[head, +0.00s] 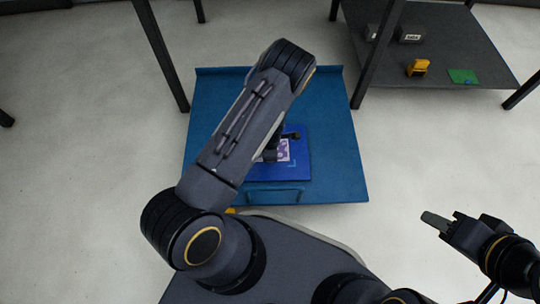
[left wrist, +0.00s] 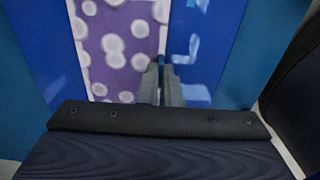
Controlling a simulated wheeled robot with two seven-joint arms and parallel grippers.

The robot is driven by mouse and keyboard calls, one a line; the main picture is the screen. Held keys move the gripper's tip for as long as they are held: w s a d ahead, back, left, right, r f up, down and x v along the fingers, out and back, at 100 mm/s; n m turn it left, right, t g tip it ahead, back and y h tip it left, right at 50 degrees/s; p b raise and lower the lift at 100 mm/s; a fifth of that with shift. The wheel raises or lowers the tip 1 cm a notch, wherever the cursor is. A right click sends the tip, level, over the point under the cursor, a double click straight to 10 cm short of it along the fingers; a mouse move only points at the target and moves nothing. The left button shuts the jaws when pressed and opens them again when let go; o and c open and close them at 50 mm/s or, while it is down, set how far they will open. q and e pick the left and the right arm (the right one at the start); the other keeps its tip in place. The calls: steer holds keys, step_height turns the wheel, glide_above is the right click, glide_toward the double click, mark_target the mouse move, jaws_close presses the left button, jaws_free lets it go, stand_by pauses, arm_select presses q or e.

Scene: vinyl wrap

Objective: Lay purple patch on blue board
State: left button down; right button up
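The purple patch (head: 284,149) with pale dots lies over the blue board (head: 296,171), partly hidden by my left arm in the head view. In the left wrist view the patch (left wrist: 118,45) fills the upper left middle, with the board (left wrist: 205,40) showing on both sides. My left gripper (left wrist: 163,82) points down at the patch's right edge. Its fingers are close together and look shut; whether they pinch the patch edge cannot be told. My right gripper (head: 440,222) is off to the right over the floor, away from the board, with nothing visible in it.
The board rests on a teal-blue cart top (head: 340,170) with a front handle (head: 274,196). Floor between is clear.

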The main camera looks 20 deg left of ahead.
stand_by(0.3)
arm_select(q)
steer(key=c, duration=1.6)
jaws_free()
steer(key=shift+o, duration=0.2)
steer(key=shift+r, duration=0.1)
